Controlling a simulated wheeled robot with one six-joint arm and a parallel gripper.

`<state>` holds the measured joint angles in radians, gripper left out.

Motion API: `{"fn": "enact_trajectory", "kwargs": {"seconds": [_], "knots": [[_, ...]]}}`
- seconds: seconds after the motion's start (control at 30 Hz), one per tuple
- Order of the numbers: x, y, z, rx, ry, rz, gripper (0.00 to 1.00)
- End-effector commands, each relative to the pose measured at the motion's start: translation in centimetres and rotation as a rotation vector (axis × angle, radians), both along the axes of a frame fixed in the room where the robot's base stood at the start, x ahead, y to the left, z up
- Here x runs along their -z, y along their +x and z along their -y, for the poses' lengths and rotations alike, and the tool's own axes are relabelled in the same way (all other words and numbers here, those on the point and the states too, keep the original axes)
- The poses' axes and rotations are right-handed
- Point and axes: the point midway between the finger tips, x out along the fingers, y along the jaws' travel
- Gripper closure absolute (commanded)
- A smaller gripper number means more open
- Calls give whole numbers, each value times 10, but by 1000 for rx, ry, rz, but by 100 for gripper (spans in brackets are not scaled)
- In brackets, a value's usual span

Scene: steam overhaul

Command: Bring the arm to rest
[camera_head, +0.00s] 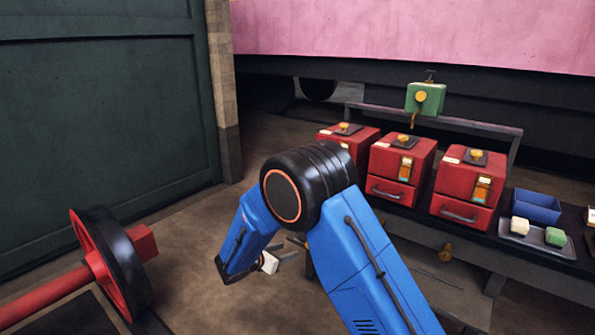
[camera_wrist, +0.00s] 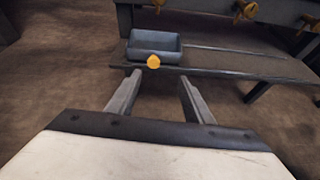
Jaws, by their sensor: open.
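My arm (camera_head: 358,255) is blue with a black joint and is bent in the middle of the head view. My gripper shows below the joint in the head view, partly hidden by the arm. In the wrist view my gripper (camera_wrist: 158,98) is open, with its two grey fingers apart and nothing between them.
Red boxes (camera_head: 402,168) with drawers stand on a dark bench at the right. A green block (camera_head: 425,98) sits on a rail behind them. A blue bin (camera_head: 536,206) is farther right. A red wheel axle (camera_head: 105,265) lies at the lower left. Brown floor lies between.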

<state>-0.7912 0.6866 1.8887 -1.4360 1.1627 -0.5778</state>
Motion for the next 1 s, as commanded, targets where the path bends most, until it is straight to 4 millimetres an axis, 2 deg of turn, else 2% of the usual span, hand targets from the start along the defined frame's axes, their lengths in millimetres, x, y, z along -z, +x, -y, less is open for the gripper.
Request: {"fn": "enact_trajectory", "kwargs": {"seconds": [0.03,0.17,0.47,0.7,1.0], "knots": [[-13,0,15,35,28,7,53],[-45,-9,57,145,116,23,53],[-110,-46,153,413,335,73,53],[-152,-89,219,621,511,123,53],[-191,-155,285,871,736,197,53]]}}
